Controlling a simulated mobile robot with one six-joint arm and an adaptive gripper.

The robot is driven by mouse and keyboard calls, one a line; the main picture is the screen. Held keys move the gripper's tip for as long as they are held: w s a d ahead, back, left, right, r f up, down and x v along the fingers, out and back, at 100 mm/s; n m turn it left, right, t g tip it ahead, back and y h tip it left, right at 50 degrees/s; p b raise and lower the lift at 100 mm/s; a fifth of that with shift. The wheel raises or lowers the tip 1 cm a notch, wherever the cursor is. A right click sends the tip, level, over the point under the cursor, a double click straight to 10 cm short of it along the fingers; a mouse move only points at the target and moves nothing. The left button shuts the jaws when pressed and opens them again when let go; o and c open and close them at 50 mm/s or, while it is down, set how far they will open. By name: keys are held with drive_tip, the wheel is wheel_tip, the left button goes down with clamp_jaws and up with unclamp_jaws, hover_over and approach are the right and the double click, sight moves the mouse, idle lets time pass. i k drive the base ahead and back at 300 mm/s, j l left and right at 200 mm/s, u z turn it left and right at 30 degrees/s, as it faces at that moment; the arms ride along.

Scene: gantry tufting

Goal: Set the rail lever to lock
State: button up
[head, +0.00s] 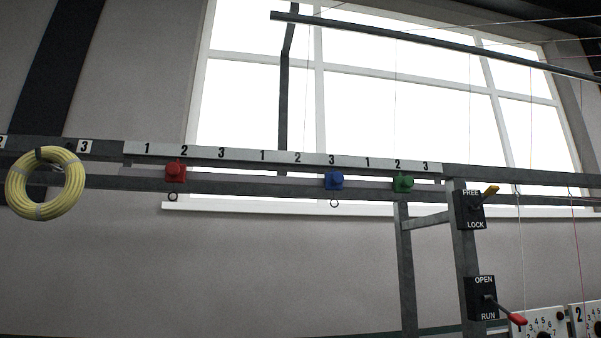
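The rail lever (490,191) has a yellow handle on a black plate (465,222) marked FREE at the top and LOCK at the bottom. The plate is on the grey upright post at the right. The handle points right and slightly up, near the FREE label. My gripper is not in the head view.
Below is a second plate (481,287) marked OPEN and RUN, its red-handled lever (517,320) pointing down right. Red (175,173), blue (334,181) and green (403,184) sliders sit on the numbered rail (220,154). A yellow coil (62,205) hangs left. Numbered dials stand lower right.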

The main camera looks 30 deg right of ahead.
sight(491, 190)
drive_tip(key=z, duration=1.35)
